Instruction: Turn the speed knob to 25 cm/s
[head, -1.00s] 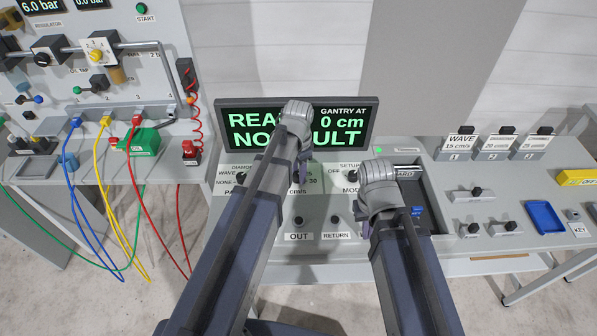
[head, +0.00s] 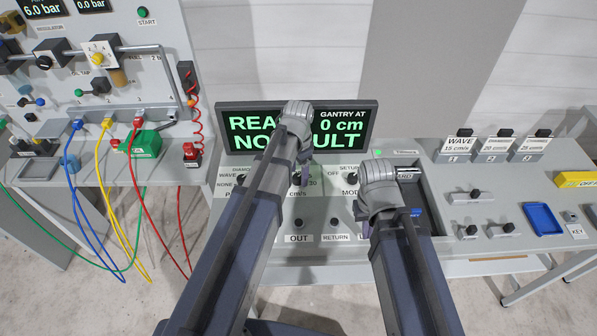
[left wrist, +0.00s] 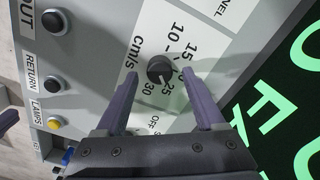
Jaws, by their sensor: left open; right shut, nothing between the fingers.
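The speed knob (left wrist: 160,69) is a round black knob on the white dial plate, in the left wrist view. Its labels show 10, 15, 25, 30 and cm/s; I cannot tell which its pointer faces. My left gripper (left wrist: 157,76) is open, with one finger on each side of the knob; I cannot tell whether either touches it. In the head view my left arm covers most of this dial, and the left gripper (head: 302,177) is partly hidden. My right gripper (head: 364,226) is shut and empty over the console, right of the knob, its fingertips mostly hidden.
The lit display (head: 347,130) stands just behind the knob and reads 0 cm. The OUT button (head: 299,222) and RETURN button (head: 335,222) sit in front. A blue tray (head: 543,218) and several card holders lie right. Hoses hang from the left panel.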

